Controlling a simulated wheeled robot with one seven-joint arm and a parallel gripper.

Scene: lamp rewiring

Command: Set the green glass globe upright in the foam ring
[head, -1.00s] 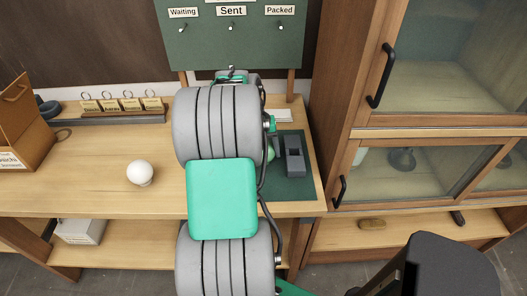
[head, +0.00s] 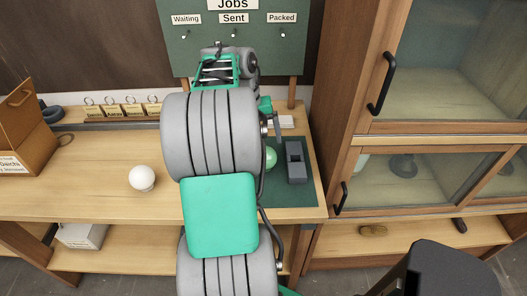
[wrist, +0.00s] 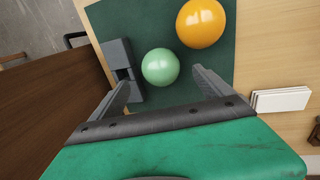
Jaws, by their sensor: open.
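The green glass globe (wrist: 160,67) sits on the dark green mat (wrist: 118,17) in the wrist view. In the head view my arm partly covers the globe (head: 271,157). My gripper (wrist: 162,80) is open and empty, with one finger on either side of the globe's near side. I cannot tell whether the fingers are low enough to be level with it.
An orange globe (wrist: 201,22) is close beside the green one. A grey slotted block (head: 296,163) stands at the mat's right in the head view. A white globe (head: 141,178) sits on the bench's left part, with bare wood around it. A cabinet (head: 330,120) bounds the right.

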